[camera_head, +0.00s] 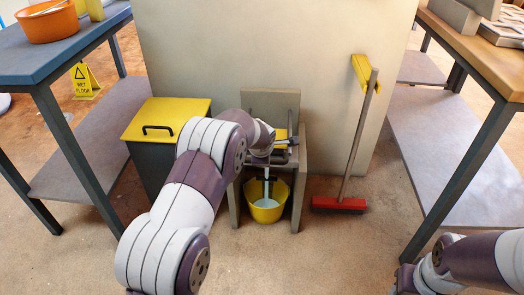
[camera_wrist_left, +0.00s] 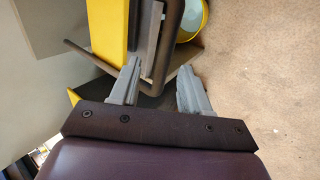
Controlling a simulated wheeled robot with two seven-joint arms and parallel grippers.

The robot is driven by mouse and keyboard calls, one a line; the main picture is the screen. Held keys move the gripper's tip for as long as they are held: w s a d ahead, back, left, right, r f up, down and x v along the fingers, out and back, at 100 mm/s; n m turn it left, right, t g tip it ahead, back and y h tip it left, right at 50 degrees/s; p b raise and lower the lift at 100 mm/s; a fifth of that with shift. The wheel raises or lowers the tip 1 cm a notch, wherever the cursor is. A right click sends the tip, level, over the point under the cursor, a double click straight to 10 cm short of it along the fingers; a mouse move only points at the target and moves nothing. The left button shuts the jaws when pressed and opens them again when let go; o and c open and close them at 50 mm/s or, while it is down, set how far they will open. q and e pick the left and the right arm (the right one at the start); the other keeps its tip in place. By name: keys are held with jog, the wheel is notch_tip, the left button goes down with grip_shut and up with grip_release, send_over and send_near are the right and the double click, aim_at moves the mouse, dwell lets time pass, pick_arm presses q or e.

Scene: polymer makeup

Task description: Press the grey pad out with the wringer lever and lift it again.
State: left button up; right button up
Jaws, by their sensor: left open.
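The wringer stand (camera_head: 304,185) is a grey frame against the partition, with a yellow part (camera_head: 281,134) on top. My left gripper (camera_head: 280,157) is at its top front, largely hidden by my arm. In the left wrist view the gripper (camera_wrist_left: 160,72) is open. A dark bent bar (camera_wrist_left: 171,42), apparently the wringer lever, passes between its fingers in the picture; I cannot tell if they touch. A yellow block (camera_wrist_left: 108,28) lies beyond. I cannot make out the grey pad for certain. My right gripper (camera_head: 404,279) is low at the right, its fingers unclear.
A yellow bucket (camera_head: 265,212) with pale liquid stands under the wringer. A yellow-lidded bin (camera_head: 166,118) stands left of it. A red broom (camera_head: 339,204) leans right.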

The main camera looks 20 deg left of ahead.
pick_arm(q)
jog(key=p+v, duration=0.2)
jog(key=v, duration=0.9)
jog(key=shift+r, duration=0.1)
dwell(1.2)
